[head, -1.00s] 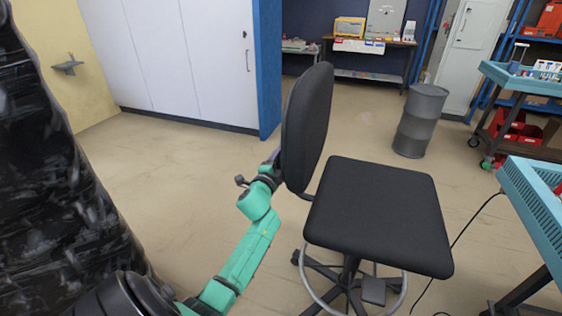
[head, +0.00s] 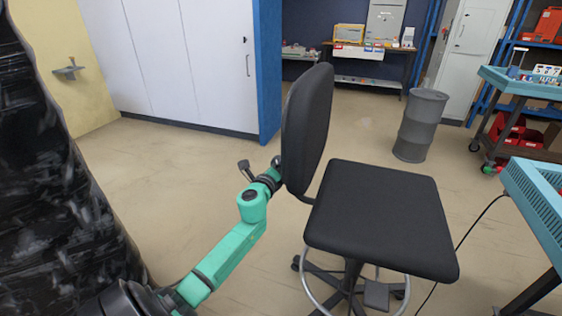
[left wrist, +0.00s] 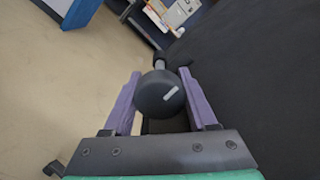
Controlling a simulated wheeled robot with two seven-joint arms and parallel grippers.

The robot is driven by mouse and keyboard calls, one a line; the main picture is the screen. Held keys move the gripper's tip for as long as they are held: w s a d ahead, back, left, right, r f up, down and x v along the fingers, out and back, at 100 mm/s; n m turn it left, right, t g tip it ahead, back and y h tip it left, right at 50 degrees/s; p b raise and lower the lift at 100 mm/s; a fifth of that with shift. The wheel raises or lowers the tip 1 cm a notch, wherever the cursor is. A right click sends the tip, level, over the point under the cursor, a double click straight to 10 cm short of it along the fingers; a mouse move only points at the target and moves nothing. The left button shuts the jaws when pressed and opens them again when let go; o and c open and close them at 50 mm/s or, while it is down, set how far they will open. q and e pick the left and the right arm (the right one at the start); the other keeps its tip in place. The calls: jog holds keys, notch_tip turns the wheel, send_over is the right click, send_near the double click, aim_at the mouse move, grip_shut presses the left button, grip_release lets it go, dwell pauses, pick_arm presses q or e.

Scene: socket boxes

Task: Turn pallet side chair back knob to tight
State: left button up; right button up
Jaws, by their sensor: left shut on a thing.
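The chair (head: 380,215) is black, with a tall backrest (head: 306,125) seen nearly edge-on. Its back knob (left wrist: 160,94) shows in the left wrist view as a dark round knob with a short pale slanted mark on its face. My left gripper (head: 276,165) is at the rear of the backrest, its fingertips partly hidden in the head view. In the left wrist view, the purple fingers of my left gripper (left wrist: 160,100) are on both sides of the knob, shut on it. My right gripper is not in view.
A dark wrapped stack (head: 55,190) stands close on the left. A grey drum (head: 420,125) is behind the chair, and a teal-topped cart (head: 535,195) is at the right edge. White cabinets (head: 185,60) stand behind.

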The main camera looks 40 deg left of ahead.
pick_arm(q)
jog(key=shift+m, duration=0.6)
jog(key=o, duration=1.1)
jog(key=v, duration=1.4)
jog(key=shift+s+b, duration=0.25)
jog(key=shift+b, duration=0.05)
